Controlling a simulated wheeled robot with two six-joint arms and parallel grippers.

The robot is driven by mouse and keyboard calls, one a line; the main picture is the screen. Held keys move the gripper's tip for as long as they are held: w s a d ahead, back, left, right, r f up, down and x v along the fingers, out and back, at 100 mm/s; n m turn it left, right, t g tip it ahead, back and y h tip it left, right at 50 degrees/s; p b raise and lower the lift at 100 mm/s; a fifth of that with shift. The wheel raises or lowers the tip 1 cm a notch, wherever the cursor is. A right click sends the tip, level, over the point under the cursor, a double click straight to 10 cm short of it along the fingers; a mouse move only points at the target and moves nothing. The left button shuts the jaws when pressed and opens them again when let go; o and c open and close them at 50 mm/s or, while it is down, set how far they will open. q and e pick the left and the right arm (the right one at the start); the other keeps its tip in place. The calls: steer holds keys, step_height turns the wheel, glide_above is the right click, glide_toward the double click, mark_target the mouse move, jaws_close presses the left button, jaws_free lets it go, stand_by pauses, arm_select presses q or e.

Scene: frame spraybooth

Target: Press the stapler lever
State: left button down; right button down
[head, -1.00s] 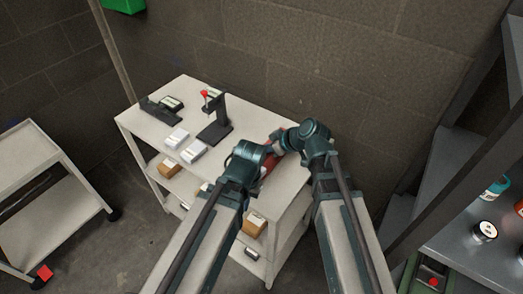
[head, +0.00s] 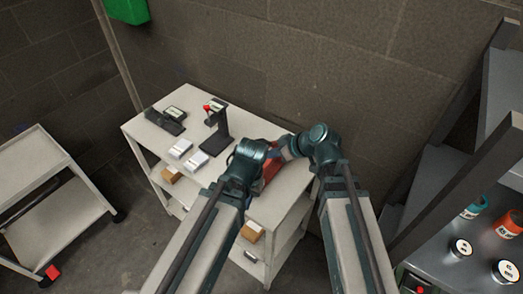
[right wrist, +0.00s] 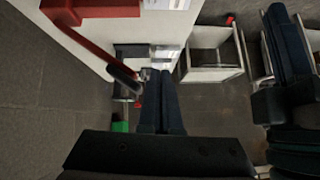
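A red body with a long red arm and a dark grip end (right wrist: 122,76) shows at upper left in the right wrist view; it may be the stapler and its lever. In the head view a red part (head: 271,168) shows between my wrists at the white cart's right end, mostly hidden by my left wrist. My right gripper (right wrist: 164,75) has its fingers together, with nothing seen between them; the grip end is left of the fingertips, and contact cannot be told. My left gripper's fingertips are hidden in the head view, and its opening is unclear.
The white cart (head: 248,128) holds a dark upright device with a red knob (head: 215,128), a low dark device (head: 164,121) and white-topped packs (head: 196,160). Another cart (head: 35,165) stands left. A block wall is behind; a grey shelf with cans (head: 461,248) is at right.

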steer(key=p+v, duration=0.2)
steer(key=v, duration=0.3)
stand_by(0.8)
steer(key=s+d+f+m+g+h+b, duration=0.1)
steer(key=s+f+m+g+h+b, duration=0.1)
steer(key=f, duration=0.5)
steer(key=s+d+f+m+g+h+b, duration=0.1)
steer(key=s+f+m+g+h+b, duration=0.1)
steer(key=s+f+m+h+b, duration=0.3)
steer(key=s+f+h+b, duration=0.1)
steer(key=s+f+h, duration=0.1)
steer(key=s+f, duration=0.1)
steer(key=shift+s+d+f+g+b, duration=0.3)
steer(key=shift+s+d+g, duration=0.1)
steer(key=shift+s, duration=0.4)
steer(key=shift+a, duration=0.15)
